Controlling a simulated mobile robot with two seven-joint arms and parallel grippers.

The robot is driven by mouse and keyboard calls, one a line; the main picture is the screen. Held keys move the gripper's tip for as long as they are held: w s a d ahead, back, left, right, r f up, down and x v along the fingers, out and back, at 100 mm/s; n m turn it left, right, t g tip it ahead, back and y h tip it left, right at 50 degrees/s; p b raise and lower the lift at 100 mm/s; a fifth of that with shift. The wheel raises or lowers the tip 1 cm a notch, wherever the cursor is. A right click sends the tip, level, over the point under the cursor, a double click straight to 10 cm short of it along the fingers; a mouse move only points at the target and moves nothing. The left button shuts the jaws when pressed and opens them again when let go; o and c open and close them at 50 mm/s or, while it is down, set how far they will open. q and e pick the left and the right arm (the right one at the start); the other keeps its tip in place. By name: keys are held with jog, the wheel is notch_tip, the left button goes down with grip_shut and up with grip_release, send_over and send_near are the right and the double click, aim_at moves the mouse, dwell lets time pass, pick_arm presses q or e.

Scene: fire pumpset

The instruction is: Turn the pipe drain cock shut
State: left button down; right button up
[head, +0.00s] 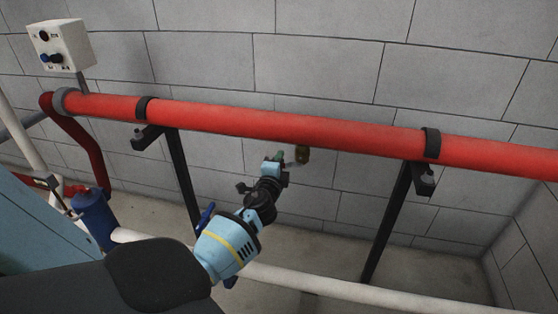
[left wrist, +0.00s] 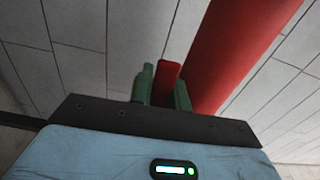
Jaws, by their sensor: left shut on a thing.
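The pipe drain cock (head: 302,153) is a small brass-coloured fitting under the red pipe (head: 290,128), right of the middle of the head view. My left gripper (head: 280,157) reaches it from the lower left, just below the pipe. In the left wrist view the two green fingers of my left gripper (left wrist: 164,92) are shut on a narrow red piece, the cock's handle (left wrist: 166,72). The red pipe runs close beside the right finger there. The lever's exact angle is hard to tell in the head view. My right gripper is not in view.
Black pipe supports (head: 183,180) and (head: 388,220) stand on either side of the cock. A pale pipe (head: 330,283) runs low along the floor. A control box (head: 60,45) is at upper left. The block wall is close behind.

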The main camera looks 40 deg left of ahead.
pick_arm(q)
jog(key=shift+r+m, duration=0.15)
jog(key=shift+m, duration=0.25)
jog(key=c, duration=1.3)
grip_release()
jog(key=shift+c, duration=0.2)
jog(key=v, duration=0.8)
jog(key=shift+p, duration=0.45)
jog(key=shift+w, duration=0.1)
